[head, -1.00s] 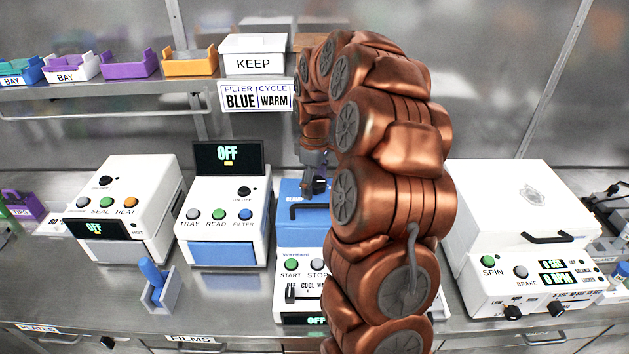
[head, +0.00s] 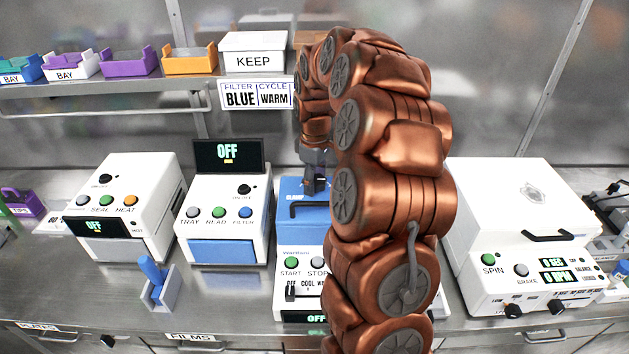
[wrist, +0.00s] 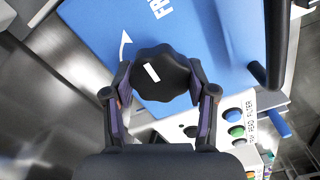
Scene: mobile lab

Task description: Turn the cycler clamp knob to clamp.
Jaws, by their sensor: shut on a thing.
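The bar is tilted in the picture. A white curved arrow and a partly cut-off label starting "FR" are printed beside the knob. My gripper (wrist: 158,84) is shut on the knob, with one finger on each side. In the head view my gripper (head: 313,182) stands over the lid.
A black handle bar (wrist: 276,45) stands on the lid close to the right finger. Left of the cycler is the reader (head: 225,225); the centrifuge (head: 525,215) is to the right.

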